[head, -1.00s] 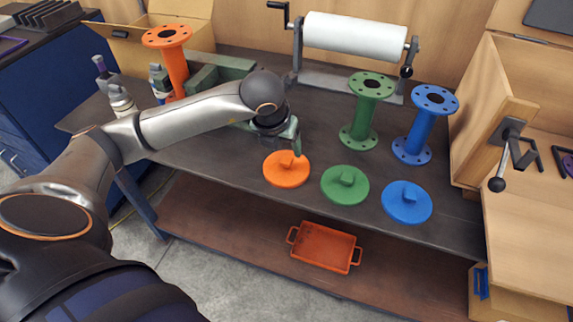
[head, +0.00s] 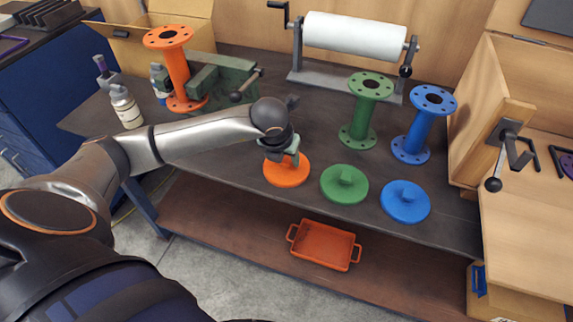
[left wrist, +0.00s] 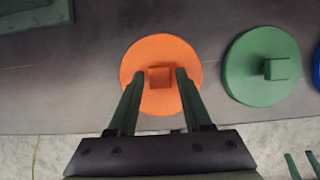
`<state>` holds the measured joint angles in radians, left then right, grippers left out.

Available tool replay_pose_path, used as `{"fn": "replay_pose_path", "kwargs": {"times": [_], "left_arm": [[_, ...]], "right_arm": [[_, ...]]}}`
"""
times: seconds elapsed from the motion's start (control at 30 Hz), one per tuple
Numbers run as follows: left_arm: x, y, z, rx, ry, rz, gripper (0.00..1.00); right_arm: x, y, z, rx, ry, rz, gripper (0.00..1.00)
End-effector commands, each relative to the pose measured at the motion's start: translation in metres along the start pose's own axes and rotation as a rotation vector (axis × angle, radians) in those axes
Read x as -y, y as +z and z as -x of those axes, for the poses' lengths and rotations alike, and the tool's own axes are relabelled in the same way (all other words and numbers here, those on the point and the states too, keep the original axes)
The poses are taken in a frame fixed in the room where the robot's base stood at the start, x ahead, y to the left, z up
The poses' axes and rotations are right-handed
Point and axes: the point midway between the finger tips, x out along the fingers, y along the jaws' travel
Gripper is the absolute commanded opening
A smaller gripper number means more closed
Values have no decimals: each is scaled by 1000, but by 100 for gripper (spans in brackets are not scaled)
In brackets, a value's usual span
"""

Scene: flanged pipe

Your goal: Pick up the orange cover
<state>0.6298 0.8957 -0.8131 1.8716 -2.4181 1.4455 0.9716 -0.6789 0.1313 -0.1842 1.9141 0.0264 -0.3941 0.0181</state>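The orange cover (head: 287,172) is a flat round disc with a square knob, lying on the dark workbench near its front edge. It also shows in the left wrist view (left wrist: 160,103). My left gripper (head: 285,155) is right over it. In the left wrist view its two green fingers (left wrist: 158,72) are apart, one on each side of the knob, with a gap visible on both sides. Whether the fingertips reach down to the knob's height is hard to tell.
A green cover (head: 344,184) and a blue cover (head: 405,202) lie to the right. Green (head: 362,110) and blue (head: 424,125) flanged pipes stand behind them. An orange pipe (head: 176,68) stands by a green vise (head: 222,80). An orange tray (head: 324,246) sits on the lower shelf.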

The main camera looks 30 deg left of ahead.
Motion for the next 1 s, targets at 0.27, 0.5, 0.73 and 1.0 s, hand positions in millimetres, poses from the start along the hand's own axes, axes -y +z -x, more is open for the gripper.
{"fn": "replay_pose_path", "kwargs": {"times": [0.27, 0.5, 0.73, 1.0], "left_arm": [[0, 0, 0, 0, 0, 0, 17], [0, 0, 0, 0, 0, 0, 0], [0, 0, 0, 1, 0, 0, 0], [0, 4, 8, 2, -1, 1, 0]], "right_arm": [[0, 0, 0, 0, 0, 0, 85], [0, 0, 0, 0, 0, 0, 85], [0, 0, 0, 0, 0, 0, 85], [0, 3, -2, 0, 0, 0, 85]]}}
